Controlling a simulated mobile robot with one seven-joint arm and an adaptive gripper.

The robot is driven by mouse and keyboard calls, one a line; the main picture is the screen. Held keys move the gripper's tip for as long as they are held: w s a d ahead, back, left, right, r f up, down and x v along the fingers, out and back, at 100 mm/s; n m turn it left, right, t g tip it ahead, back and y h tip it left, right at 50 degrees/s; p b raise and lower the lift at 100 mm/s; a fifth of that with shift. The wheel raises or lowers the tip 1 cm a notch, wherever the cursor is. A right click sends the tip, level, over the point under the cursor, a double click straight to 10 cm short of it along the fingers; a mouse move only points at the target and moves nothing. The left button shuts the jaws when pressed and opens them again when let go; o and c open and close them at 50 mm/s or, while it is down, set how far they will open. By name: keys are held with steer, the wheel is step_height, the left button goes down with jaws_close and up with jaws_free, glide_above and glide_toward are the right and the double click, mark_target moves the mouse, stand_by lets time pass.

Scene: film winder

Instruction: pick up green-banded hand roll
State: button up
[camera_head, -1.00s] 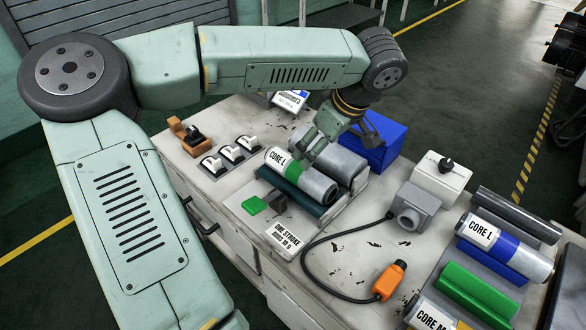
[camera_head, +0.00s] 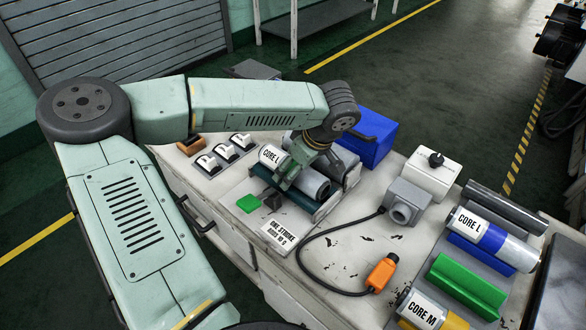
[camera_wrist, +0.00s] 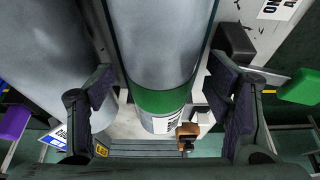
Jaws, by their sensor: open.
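In the wrist view the green band (camera_wrist: 161,101) crosses the roll near the label. My gripper (camera_wrist: 165,98) is open, with one finger on each side of the roll. In the wrist view gaps show between the fingers and the roll.
Another grey roller (camera_head: 342,163) lies close behind the hand roll. A blue box (camera_head: 372,138) stands behind it. Several switches (camera_head: 225,153) are at the left. A cable runs to an orange plug (camera_head: 382,273). A rack at the right holds a blue-banded roll (camera_head: 494,238).

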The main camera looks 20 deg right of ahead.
steer(key=shift+c, duration=0.2)
steer(key=shift+r, duration=0.1)
steer(key=c, duration=1.6)
